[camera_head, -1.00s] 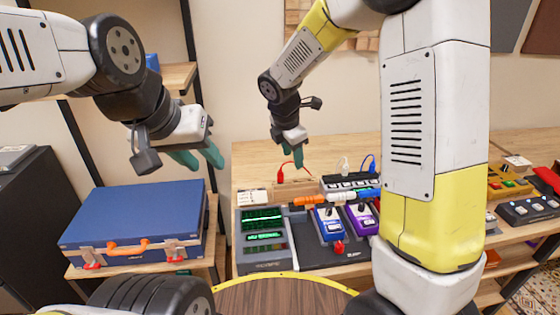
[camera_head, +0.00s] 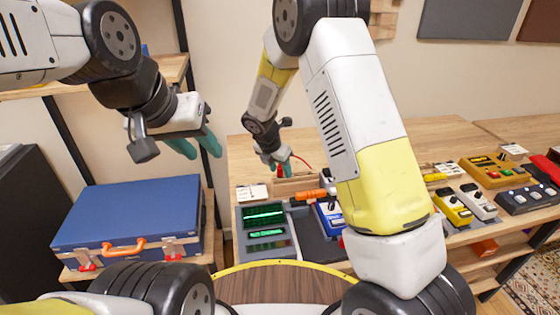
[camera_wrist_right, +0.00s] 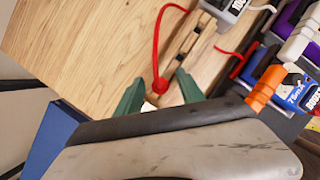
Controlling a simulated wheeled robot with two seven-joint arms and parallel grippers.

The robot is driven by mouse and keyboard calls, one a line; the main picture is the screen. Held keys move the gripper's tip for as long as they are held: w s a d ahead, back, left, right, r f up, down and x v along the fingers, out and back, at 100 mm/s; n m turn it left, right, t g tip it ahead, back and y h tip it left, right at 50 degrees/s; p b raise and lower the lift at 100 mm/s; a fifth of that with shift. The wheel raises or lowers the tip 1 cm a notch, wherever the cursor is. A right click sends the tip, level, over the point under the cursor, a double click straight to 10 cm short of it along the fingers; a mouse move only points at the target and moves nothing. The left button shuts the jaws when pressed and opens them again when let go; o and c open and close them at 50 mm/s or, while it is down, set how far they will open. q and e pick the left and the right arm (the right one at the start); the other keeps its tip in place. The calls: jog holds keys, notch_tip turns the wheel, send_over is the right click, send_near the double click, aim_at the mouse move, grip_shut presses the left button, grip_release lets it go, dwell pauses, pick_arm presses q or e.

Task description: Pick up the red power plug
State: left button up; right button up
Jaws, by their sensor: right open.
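The red power plug (camera_wrist_right: 160,86) stands at the end of a red cable, by a wooden block with slots. In the right wrist view it sits between the tips of my right gripper (camera_wrist_right: 158,90), whose green fingers are apart on either side. No contact is clear. In the head view my right gripper (camera_head: 279,162) is down at the wooden block (camera_head: 296,184), and its fingers largely hide the plug. My left gripper (camera_head: 201,149) is open and empty, in the air above the blue case.
A blue case (camera_head: 135,218) stands at the left. A grey device with green screens (camera_head: 265,228) and a blue pedal (camera_head: 329,215) sit in front of the block. An orange connector (camera_head: 311,195) is close by. Bare wooden tabletop (camera_wrist_right: 75,45) lies beside the plug.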

grip_shut()
dwell(0.4)
